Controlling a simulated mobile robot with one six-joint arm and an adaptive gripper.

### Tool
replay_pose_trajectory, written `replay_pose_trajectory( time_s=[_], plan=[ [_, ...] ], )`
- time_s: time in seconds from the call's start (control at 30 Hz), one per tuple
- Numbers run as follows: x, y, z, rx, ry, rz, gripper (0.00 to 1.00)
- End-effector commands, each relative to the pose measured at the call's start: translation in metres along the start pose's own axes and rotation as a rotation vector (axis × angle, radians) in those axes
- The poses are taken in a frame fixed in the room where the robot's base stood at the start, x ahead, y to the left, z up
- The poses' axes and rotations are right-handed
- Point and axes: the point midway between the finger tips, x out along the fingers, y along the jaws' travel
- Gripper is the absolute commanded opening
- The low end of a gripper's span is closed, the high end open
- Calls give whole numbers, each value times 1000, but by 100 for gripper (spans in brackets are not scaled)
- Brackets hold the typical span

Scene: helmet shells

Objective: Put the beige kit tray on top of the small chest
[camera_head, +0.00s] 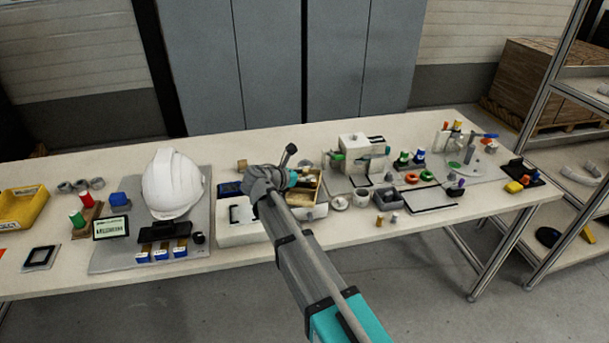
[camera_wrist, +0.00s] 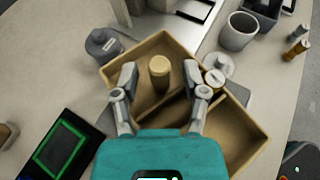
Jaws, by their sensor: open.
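The beige kit tray (camera_wrist: 237,137) lies under my gripper (camera_wrist: 160,76) in the wrist view, with compartments and an upright tan cylinder (camera_wrist: 160,68) inside. My fingers are open and spread, one on each side of the cylinder in this view; I cannot tell their height above the tray or any contact. In the head view the tray (camera_head: 309,189) shows partly behind my gripper (camera_head: 292,180), whose fingertips are hidden. An off-white block-like box (camera_head: 352,150) stands behind and right of the tray; it may be the small chest, but I cannot be sure.
A white helmet (camera_head: 172,184) stands on a grey mat to the left. Near the tray are a white cup (camera_wrist: 239,32), a round lidded item (camera_wrist: 218,66) and a grey knobbed item (camera_wrist: 102,45). Small parts crowd the right of the table; the front strip is mostly clear.

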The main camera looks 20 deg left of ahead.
Motion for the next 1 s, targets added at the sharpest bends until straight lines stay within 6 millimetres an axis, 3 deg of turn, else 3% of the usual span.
replay_pose_trajectory(
  time_s=[0.27, 0.8, 1.0],
  plan=[
    [-11, 0, 4, 0, 0, 0, 57],
    [-93, 0, 5, -1, 0, 1, 57],
    [-113, 0, 4, 0, 0, 0, 57]
  ],
)
